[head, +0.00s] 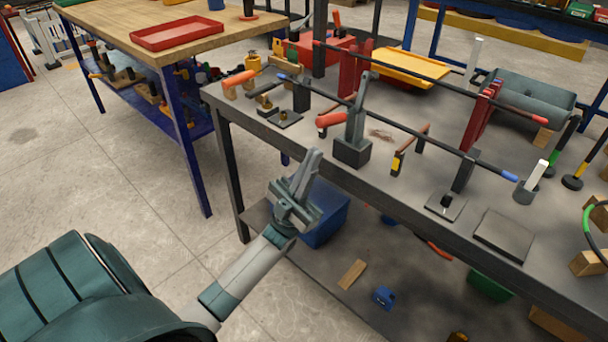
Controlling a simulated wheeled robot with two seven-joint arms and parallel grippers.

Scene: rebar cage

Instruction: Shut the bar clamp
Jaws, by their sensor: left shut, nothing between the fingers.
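The bar clamp (352,150) appears to be the dark grey block with a tall upright arm near the front edge of the workbench. An orange-red handle (332,119) sticks out to its left. A long dark bar (410,131) with blue ends runs past the clamp's upright. I cannot tell whether the bar lies inside the jaw. My left gripper (311,160) is shut and empty. It points up in front of the bench's front edge, below and left of the clamp, and appears apart from it. My right gripper is not in view.
The grey workbench (385,190) carries a second bar (430,80) behind, dark red uprights (478,118), a yellow tray (410,65) and small fixtures. A blue bin (325,215) sits on the lower shelf. A wooden table (120,25) with a red tray (178,33) stands at left.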

